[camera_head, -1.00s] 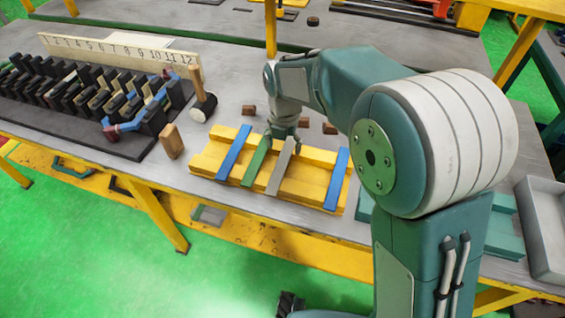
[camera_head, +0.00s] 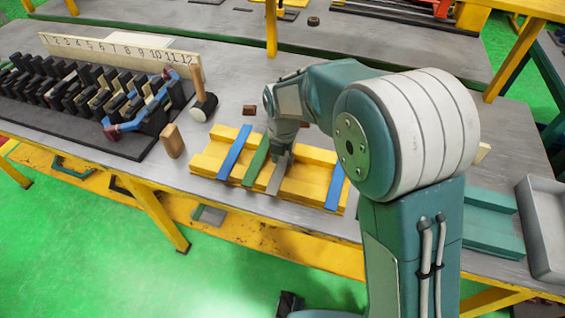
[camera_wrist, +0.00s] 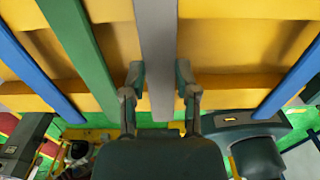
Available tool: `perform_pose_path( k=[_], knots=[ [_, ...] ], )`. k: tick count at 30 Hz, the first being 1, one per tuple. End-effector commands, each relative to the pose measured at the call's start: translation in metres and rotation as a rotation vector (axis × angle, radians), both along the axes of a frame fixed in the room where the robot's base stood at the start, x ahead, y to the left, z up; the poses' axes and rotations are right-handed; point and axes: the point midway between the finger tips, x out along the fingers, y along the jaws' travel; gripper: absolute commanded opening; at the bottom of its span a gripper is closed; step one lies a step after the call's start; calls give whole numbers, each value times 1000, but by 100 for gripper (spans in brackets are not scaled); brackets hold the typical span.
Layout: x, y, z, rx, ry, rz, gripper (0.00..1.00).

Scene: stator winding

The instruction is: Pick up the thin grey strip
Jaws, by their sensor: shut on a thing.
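The thin grey strip (camera_head: 275,181) lies across the yellow grooved block (camera_head: 205,166), with a green strip (camera_head: 255,160) on its left and a blue strip (camera_head: 336,186) on its right. In the wrist view the grey strip (camera_wrist: 156,40) runs straight between my fingers. My gripper (camera_head: 281,156) is down at the strip's upper part and is shut on it, one finger on each side in the wrist view (camera_wrist: 158,80). The strip still appears to rest on or very close to the block. My gripper hides its far end in the head view.
Another blue strip (camera_head: 234,150) lies on the block's left. A wooden block (camera_head: 172,141) and a mallet (camera_head: 203,103) stand left of it, near a numbered board (camera_head: 120,49). A teal tray (camera_head: 492,222) and a grey tray (camera_head: 540,250) are at the right.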

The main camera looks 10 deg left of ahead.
Motion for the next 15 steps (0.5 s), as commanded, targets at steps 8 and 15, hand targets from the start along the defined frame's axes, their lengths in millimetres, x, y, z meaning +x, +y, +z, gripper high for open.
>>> perform_pose_path(
  k=[8,15],
  knots=[
    [-1,0,-2,-4,5,0,2],
    [-1,0,19,-2,2,0,0]
  ],
)
